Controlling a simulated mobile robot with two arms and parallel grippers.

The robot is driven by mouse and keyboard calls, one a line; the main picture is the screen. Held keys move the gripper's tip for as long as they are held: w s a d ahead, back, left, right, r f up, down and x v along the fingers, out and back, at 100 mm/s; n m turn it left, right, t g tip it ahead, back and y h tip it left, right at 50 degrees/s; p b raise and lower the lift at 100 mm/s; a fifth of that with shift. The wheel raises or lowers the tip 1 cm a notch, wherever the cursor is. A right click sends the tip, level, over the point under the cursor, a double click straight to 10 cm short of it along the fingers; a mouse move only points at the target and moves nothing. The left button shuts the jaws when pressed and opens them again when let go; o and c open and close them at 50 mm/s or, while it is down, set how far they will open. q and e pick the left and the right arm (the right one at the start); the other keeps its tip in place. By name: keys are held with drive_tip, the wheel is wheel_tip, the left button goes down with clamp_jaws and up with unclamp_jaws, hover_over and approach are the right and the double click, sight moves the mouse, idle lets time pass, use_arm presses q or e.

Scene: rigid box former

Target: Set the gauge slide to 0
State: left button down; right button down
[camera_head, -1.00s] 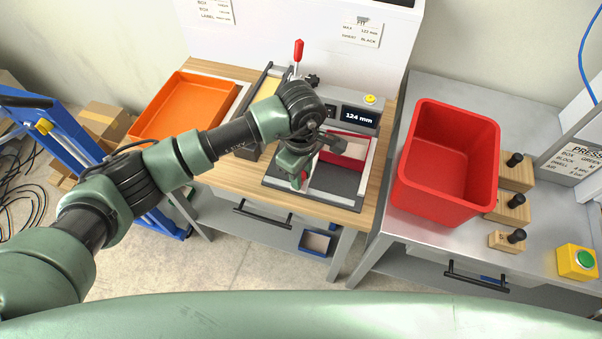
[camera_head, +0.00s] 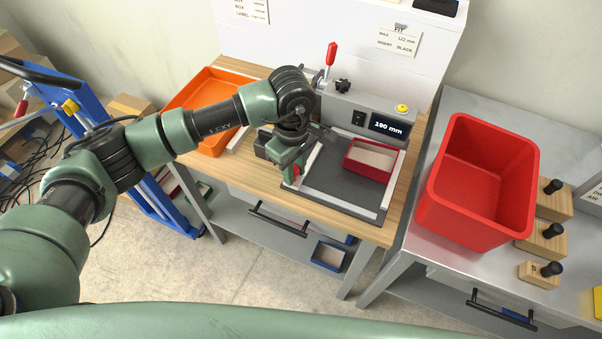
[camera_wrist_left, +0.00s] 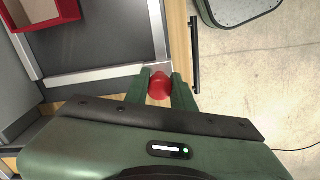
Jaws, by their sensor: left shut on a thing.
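The gauge (camera_head: 340,192) is a dark grey bed with light metal edges on the wooden bench. Its display (camera_head: 387,126) reads 190 mm. The slide is a light metal bar (camera_wrist_left: 95,77) in the left wrist view, with a red knob (camera_wrist_left: 158,88) at its front end. My left gripper (camera_head: 291,172) is at the left side of the bed, its fingers closed on either side of the red knob. The gripper mostly hides the knob in the head view. A red open box (camera_head: 368,168) with a pale inside sits at the bed's back right, apart from the slide. My right gripper is not in view.
An orange tray (camera_head: 208,88) stands on the bench left of the gauge. A red-handled lever (camera_head: 331,56) rises behind it. A large red bin (camera_head: 480,185) and wooden blocks with black knobs (camera_head: 541,237) are on the metal table to the right.

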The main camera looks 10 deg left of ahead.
use_arm(q)
drive_tip(key=shift+w+a+r, duration=0.1)
drive_tip(key=c, duration=1.2)
unclamp_jaws()
drive_tip(key=shift+a, duration=0.1)
drive_tip(key=shift+r, duration=0.3)
wheel_tip(320, 180, up, 6)
drive_tip(key=shift+r+b, duration=0.15)
drive_tip(key=shift+b, duration=1)
drive_tip(key=shift+r, duration=0.45)
